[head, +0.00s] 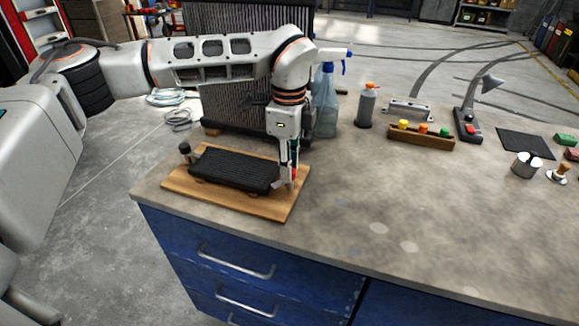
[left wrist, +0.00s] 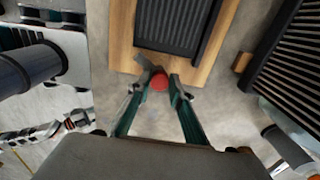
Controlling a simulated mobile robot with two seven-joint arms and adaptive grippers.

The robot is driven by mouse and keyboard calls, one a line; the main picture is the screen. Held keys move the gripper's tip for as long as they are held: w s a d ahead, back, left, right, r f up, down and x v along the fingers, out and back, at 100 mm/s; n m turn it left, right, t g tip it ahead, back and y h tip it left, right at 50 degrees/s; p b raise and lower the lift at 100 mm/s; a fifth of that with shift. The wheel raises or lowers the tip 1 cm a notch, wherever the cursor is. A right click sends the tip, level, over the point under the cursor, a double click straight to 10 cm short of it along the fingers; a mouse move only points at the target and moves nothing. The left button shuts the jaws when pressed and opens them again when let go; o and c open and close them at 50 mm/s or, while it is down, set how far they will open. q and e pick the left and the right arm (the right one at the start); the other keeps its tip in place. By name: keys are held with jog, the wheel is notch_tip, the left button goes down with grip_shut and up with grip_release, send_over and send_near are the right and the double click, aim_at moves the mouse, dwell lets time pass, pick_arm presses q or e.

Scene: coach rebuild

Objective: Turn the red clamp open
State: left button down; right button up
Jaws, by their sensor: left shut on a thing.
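The red clamp (left wrist: 159,82) shows as a round red piece between the fingertips of my left gripper (left wrist: 159,86) in the left wrist view. In the head view my left gripper (head: 289,183) points down at the right end of the wooden board (head: 253,208), shut on the clamp. Only a sliver of red (head: 294,173) shows beside the fingers there. A black ribbed block (head: 235,170) lies on the board, just left of the gripper; it also shows in the left wrist view (left wrist: 172,28). My right gripper is not in view.
A spray bottle (head: 326,103) and a grey bottle (head: 366,106) stand behind the gripper. A wooden holder with coloured knobs (head: 421,139), a lamp (head: 468,122) and a metal cup (head: 525,165) stand farther right. A tall ribbed panel (head: 236,104) stands behind the board. The front middle worktop is clear.

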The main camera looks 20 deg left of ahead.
pick_arm(q)
jog(key=n, duration=0.5)
jog(key=shift+n, duration=0.3)
jog(key=shift+r, duration=0.1)
dwell(0.3)
jog(key=c, duration=1.8)
grip_release()
notch_tip(320, 180, up, 12)
jog(key=shift+s, duration=0.15)
